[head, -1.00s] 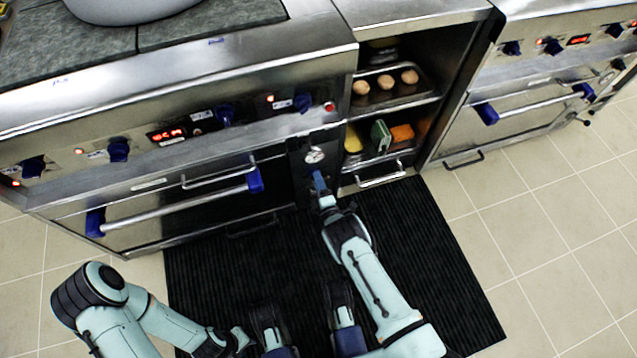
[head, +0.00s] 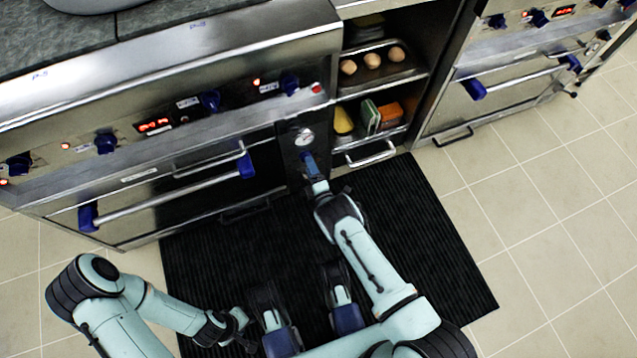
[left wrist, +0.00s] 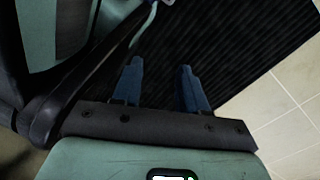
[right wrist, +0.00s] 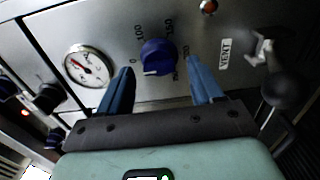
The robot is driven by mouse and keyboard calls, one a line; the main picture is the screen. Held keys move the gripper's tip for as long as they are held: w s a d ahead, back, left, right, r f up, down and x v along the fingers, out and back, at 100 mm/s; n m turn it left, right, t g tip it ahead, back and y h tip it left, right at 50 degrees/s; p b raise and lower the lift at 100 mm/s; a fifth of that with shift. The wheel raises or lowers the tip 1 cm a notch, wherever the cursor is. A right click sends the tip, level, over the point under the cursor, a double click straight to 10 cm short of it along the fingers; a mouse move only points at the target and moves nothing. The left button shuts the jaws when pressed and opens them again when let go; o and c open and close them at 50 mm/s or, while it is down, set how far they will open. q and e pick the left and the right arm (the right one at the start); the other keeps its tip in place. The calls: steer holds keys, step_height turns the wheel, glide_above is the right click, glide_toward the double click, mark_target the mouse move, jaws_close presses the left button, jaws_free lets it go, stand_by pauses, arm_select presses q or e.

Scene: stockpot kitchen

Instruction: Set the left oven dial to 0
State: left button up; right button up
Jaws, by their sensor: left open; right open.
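A blue round dial (right wrist: 158,57) sits on a steel panel in the right wrist view. Printed numbers ring it, with 0 on its left side and 100 at upper left. A white mark shows at its lower-left edge, below the 0. My right gripper (right wrist: 159,68) is open, its blue fingers on either side of the dial; I cannot tell whether they touch it. In the head view the right gripper (head: 308,160) is at the panel below the gauge and hides the dial. My left gripper (left wrist: 160,68) is open and empty over the dark mat, away from the ovens.
A round gauge (right wrist: 88,66) is left of the dial, and a red light (right wrist: 208,7) is at upper right. Oven knobs (head: 106,143) and a door handle (head: 165,195) are to the left. Shelves with eggs (head: 372,60) are to the right. The black mat (head: 420,230) is clear.

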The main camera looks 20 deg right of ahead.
arm_select(q)
steer(key=w+d+r+t+p, duration=0.1)
steer(key=w+r+t+p, duration=0.2)
steer(key=w+r, duration=0.3)
steer(key=shift+w+r+m+p, duration=0.2)
steer(key=shift+w+m+p, duration=0.15)
steer(key=shift+w, duration=0.75)
arm_select(e)
steer(key=s, duration=1.2)
steer(key=shift+d, duration=0.2)
